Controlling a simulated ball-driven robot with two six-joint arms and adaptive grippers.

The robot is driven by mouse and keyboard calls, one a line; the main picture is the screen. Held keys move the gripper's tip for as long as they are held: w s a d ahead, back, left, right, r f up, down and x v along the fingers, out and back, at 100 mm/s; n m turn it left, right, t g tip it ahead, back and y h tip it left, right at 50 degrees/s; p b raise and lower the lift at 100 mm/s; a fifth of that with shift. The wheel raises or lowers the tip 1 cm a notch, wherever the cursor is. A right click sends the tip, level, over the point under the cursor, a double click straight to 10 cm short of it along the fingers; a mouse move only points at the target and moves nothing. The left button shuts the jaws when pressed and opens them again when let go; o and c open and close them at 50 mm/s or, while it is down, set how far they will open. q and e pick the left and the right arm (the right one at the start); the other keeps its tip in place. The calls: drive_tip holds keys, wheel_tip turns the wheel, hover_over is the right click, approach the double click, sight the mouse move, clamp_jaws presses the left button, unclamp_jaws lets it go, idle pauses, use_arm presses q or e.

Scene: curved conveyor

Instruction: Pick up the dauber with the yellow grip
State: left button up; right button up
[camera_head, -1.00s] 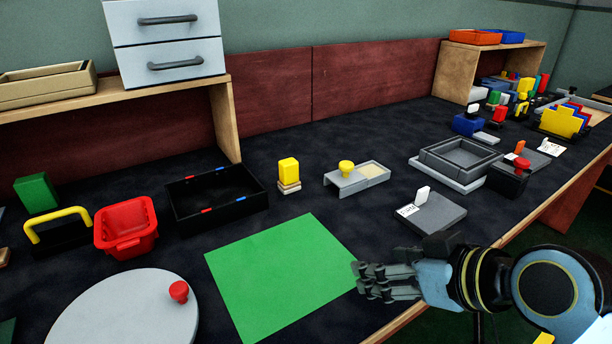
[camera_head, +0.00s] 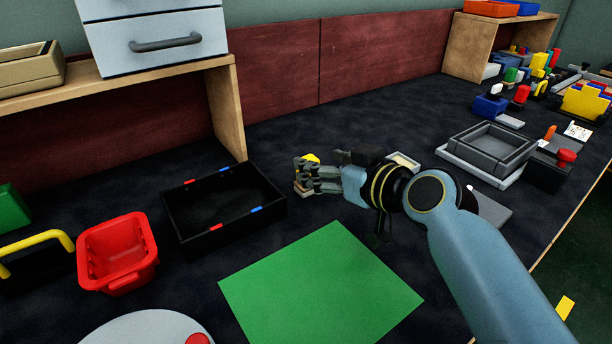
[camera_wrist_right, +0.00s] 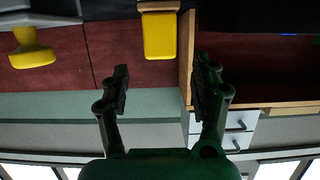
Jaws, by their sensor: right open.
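The dauber with a blocky yellow grip (camera_head: 311,157) stands on the dark table right of the black tray. My right gripper (camera_head: 305,177) is at it and partly covers it; a bit of its pale base shows below the fingers. In the right wrist view the yellow grip (camera_wrist_right: 160,36) is in line with the gap between the open fingers (camera_wrist_right: 162,80), just past their tips. I see no contact there. A second yellow piece, a rounded knob (camera_wrist_right: 32,50), shows at the left of that view; my right arm hides it in the head view. My left gripper is not in view.
The black tray (camera_head: 178,222) is close on the left, with a red bin (camera_head: 118,250) beyond it. A green sheet (camera_head: 320,285) lies in front. A pale-topped grey piece (camera_head: 404,160) shows behind my wrist. A grey square tray (camera_head: 490,150) stands at right.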

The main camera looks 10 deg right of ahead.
sight(308, 158)
drive_tip(key=x, duration=0.4)
drive_tip(key=shift+w+a+f+b, duration=0.15)
drive_tip(key=shift+a+f+b, duration=0.1)
drive_tip(key=shift+b, duration=0.1)
drive_tip(key=shift+w+f, duration=0.1)
drive_tip(key=shift+w, duration=0.3)
drive_tip(key=shift+s, duration=0.1)
drive_tip(key=shift+c, duration=1.4)
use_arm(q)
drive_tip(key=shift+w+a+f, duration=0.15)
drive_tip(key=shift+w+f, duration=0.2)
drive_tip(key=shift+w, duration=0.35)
use_arm(e)
drive_tip(key=c, duration=1)
